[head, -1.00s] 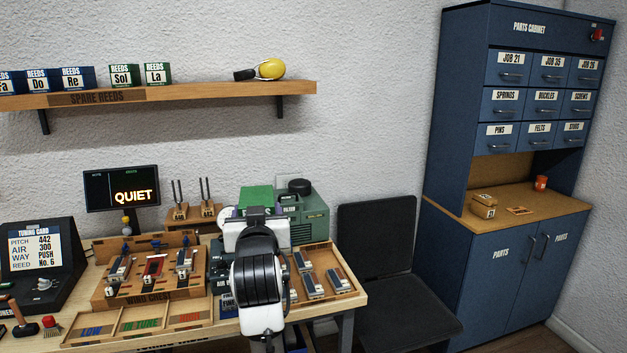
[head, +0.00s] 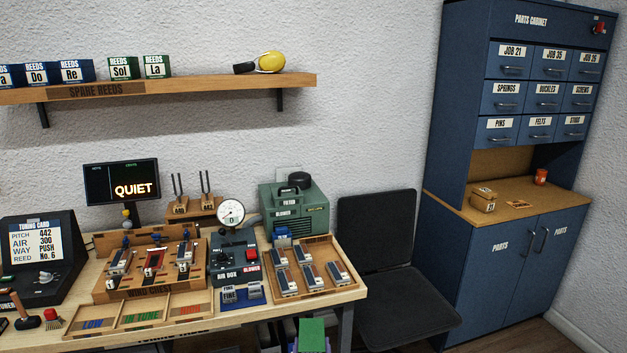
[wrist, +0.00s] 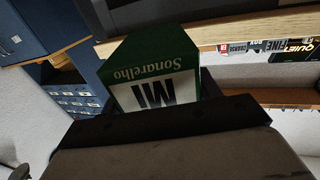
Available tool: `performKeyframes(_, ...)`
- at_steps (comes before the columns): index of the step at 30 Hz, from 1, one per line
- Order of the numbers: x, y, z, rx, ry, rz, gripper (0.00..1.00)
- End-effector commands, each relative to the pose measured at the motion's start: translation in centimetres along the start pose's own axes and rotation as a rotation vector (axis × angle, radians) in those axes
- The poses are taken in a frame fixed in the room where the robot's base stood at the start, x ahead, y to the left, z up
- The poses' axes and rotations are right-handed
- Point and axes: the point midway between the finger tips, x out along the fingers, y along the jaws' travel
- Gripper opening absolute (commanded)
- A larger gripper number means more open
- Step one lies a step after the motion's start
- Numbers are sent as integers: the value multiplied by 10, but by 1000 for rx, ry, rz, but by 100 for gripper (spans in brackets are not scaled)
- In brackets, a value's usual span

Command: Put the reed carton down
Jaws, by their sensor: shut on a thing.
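The reed carton (wrist: 150,75) is a green box with a white label reading "MI" and "Sonarelho", upside down in the wrist view. My gripper (wrist: 190,118) is shut on it; the dark gripper body covers the near part of the carton. In the head view a green top (head: 312,335), which looks like the same carton, shows at the bottom edge, low in front of the bench. The jaws cannot be made out there.
The wooden bench (head: 215,318) holds the wind chest (head: 150,285), air box (head: 236,265) and a tray of reed blocks (head: 350,284). The spare reeds shelf (head: 200,88) carries several cartons, with a gap between Re and Sol. A black chair (head: 400,300) stands right of the bench.

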Motion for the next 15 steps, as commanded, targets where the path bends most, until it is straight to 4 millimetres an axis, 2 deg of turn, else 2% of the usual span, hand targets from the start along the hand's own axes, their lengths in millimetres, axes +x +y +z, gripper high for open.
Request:
performKeyframes(1, 1, 4, 16, 0, -2, 6, 29)
performKeyframes(2, 1, 6, 24, 0, -1, 9, 29)
performKeyframes(3, 2, 3, 17, -1, 6, 4, 29)
performKeyframes(7, 2, 2, 16, -1, 6, 2, 29)
performKeyframes(9, 1, 4, 40, 0, 5, 5, 29)
performKeyframes(15, 2, 4, 76, 0, 5, 6, 29)
